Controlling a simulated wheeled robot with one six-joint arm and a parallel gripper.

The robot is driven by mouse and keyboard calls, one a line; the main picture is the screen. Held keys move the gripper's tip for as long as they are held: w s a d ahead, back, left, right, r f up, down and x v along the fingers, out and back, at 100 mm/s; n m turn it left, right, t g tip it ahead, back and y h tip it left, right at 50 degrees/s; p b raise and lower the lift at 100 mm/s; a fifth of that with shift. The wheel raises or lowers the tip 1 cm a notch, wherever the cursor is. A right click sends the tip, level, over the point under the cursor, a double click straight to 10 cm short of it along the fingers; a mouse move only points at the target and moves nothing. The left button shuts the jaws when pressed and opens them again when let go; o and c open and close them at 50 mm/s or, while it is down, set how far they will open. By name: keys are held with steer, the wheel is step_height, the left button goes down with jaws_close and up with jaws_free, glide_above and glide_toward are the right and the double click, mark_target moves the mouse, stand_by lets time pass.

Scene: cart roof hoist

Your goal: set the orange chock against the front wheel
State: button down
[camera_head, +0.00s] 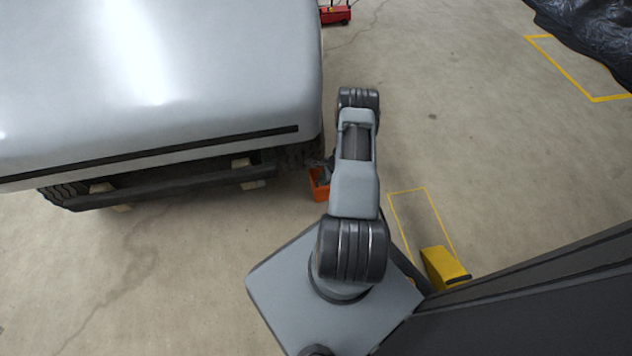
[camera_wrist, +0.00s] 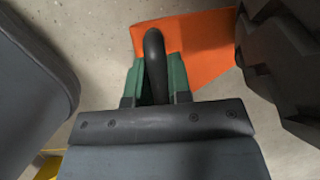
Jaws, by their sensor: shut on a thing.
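The orange chock (camera_wrist: 190,45) is in the wrist view, with a dark curved handle (camera_wrist: 154,50) on it. My gripper (camera_wrist: 154,76) has green finger pads, one on each side of the handle, and is shut on it. The front wheel (camera_wrist: 283,60), dark with a blocky tread, is right beside the chock's right edge. I cannot tell whether they touch. In the head view the orange chock (camera_head: 319,184) is low by the cart's near right corner, partly hidden by my arm. The wheel (camera_head: 298,153) there is mostly under the silver body.
The silver cart (camera_head: 160,80) fills the upper left, with a dark bar (camera_head: 170,187) low along its near side. A yellow block (camera_head: 444,266) stands by a yellow floor outline (camera_head: 420,190). A red object (camera_head: 335,14) is at the top.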

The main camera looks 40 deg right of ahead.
mark_target(316, 181)
steer(key=shift+w+a+b, duration=0.25)
steer(key=shift+w+a, duration=0.25)
steer(key=shift+a, duration=0.2)
steer(key=shift+w+a+b, duration=0.2)
steer(key=shift+w+a, duration=0.3)
steer(key=shift+a, duration=0.2)
steer(key=shift+f+b, duration=0.5)
steer(key=shift+f, duration=0.2)
steer(key=c, duration=1.1)
jaws_free()
steer(key=shift+o, duration=0.2)
steer(key=p+v, duration=0.5)
steer(key=v, duration=0.7)
steer(key=shift+a, duration=0.1)
